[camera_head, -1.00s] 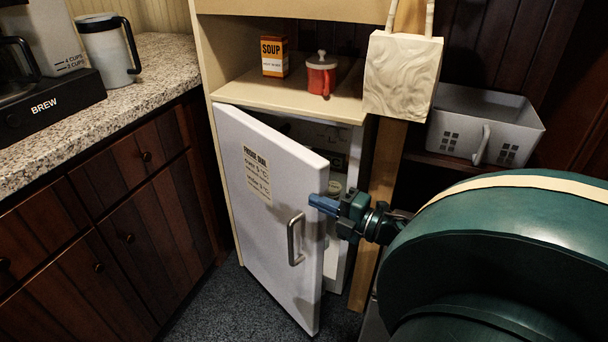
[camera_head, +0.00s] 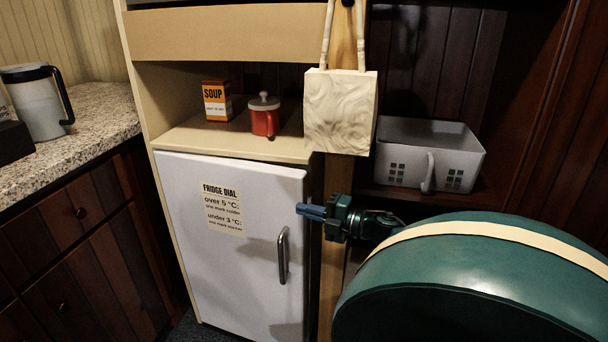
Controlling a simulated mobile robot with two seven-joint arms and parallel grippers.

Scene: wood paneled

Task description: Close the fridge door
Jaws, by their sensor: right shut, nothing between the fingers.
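The white fridge door (camera_head: 205,265) sits in the lower part of a beige cabinet and looks flush with its frame; no interior shows. It has a grey upright handle (camera_head: 283,256) near its right edge and a paper label about the fridge dial (camera_head: 222,209). My right gripper (camera_head: 304,211) is shut and empty, its blue fingers pointing left in front of the door's upper right edge. Whether the fingertips touch the door I cannot tell. My left gripper is out of view.
Above the fridge, a shelf holds a soup box (camera_head: 217,101) and a red lidded mug (camera_head: 264,116). A cream bag (camera_head: 341,111) hangs on the post, beside a grey basket (camera_head: 428,154). A granite counter (camera_head: 85,131) with a jug (camera_head: 36,102) stands left.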

